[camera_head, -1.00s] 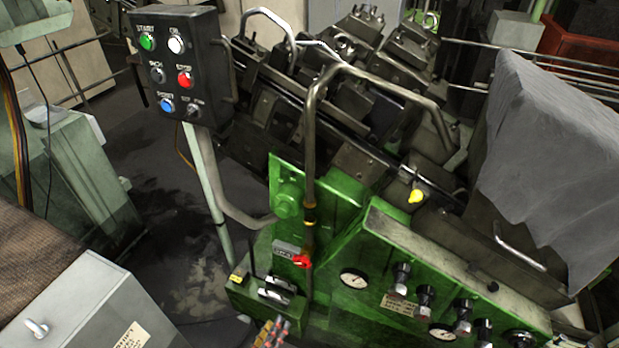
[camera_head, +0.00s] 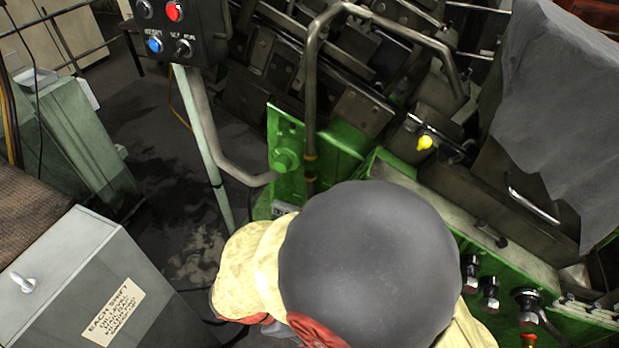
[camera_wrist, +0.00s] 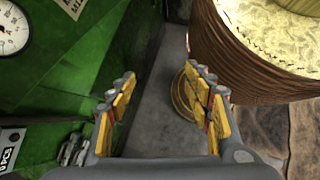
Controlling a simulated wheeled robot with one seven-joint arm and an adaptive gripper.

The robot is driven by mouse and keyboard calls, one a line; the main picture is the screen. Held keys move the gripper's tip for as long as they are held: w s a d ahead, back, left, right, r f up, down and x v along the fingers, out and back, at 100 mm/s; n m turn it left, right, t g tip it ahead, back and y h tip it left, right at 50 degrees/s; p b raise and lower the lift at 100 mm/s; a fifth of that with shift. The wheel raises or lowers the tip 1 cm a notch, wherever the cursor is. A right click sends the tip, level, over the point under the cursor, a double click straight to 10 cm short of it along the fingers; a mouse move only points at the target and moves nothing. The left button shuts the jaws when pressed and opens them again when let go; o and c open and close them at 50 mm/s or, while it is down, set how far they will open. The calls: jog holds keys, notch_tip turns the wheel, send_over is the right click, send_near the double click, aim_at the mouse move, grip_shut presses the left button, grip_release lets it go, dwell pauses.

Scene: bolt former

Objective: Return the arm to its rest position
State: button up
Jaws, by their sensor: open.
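My gripper (camera_wrist: 165,88) shows in the wrist view with its two yellow-padded fingers apart and nothing between them. Beyond the gap is grey floor with a round, brass-coloured object (camera_wrist: 187,92) partly behind the right finger. The green machine panel (camera_wrist: 80,50) stands to the left of the fingers. In the head view, a large grey dome with cream and red parts fills the lower middle, very close to the camera. It hides the lower part of the green machine (camera_head: 340,145), and my fingers cannot be seen there.
A control box (camera_head: 170,30) on a post stands at the upper left. A bent metal rail (camera_head: 310,100) rises before the machine. A grey cabinet (camera_head: 60,270) is at lower left. A brown, ribbed rounded object (camera_wrist: 235,60) is close at upper right in the wrist view.

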jog(key=w+d+r+m+t+y+b, duration=0.1)
jog(key=d+r+m+y+b, duration=0.3)
jog(key=d+m+b, duration=0.4)
jog(key=w+d+r+m+t+y+b, duration=0.2)
jog(key=d+r+m+t+y+b, duration=0.1)
jog(key=d+m+b, duration=0.5)
jog(key=shift+r+m+t+y+b, duration=0.4)
jog(key=shift+m+t+y, duration=0.1)
jog(key=shift+m, duration=0.2)
jog(key=shift+c, duration=0.6)
